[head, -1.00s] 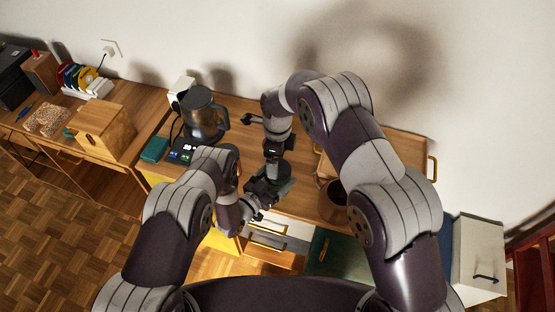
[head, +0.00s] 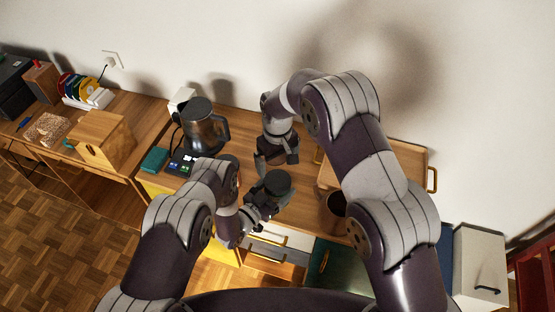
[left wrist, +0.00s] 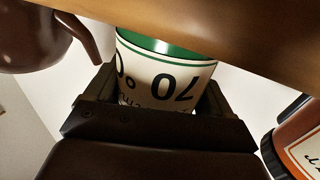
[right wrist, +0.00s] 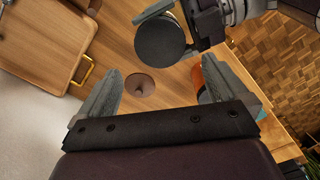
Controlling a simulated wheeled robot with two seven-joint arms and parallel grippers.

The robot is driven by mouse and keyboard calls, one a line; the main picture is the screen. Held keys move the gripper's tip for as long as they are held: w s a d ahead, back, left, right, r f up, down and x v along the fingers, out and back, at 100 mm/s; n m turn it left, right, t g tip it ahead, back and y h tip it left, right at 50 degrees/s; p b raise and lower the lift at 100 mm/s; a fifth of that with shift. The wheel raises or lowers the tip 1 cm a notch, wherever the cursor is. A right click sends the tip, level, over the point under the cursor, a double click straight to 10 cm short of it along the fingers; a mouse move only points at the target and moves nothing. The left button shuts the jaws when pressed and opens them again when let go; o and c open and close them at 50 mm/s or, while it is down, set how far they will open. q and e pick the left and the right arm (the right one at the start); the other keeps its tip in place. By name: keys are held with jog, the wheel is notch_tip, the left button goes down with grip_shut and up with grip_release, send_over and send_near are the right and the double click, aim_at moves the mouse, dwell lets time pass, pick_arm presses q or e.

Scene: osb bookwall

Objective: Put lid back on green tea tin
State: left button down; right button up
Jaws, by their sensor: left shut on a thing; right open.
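A tea tin with a white label and green end (left wrist: 165,75) stands between the fingers of my left gripper (head: 262,205), which is shut on it. The tin's dark, flat, round top (right wrist: 160,42) shows in the right wrist view and also in the head view (head: 272,183). It looks like a lid on the tin, but I cannot tell how far it is seated. My right gripper (head: 277,162) is open and empty, behind the tin and apart from it. Its spread fingers also show in the right wrist view (right wrist: 160,90).
A dark kettle (head: 204,126) stands behind left, with a teal box (head: 154,160) nearby. A wooden tray (head: 405,155) and a brown mug (head: 336,202) are at right. A brown vessel (left wrist: 45,40) and an orange jar (left wrist: 297,140) flank the tin in the left wrist view.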

aim_at(278, 180)
jog(key=n, duration=0.3)
notch_tip(278, 180, down, 8)
jog(key=shift+f, duration=0.1)
dwell(0.6)
jog(key=c, duration=1)
jog(key=shift+o, duration=0.2)
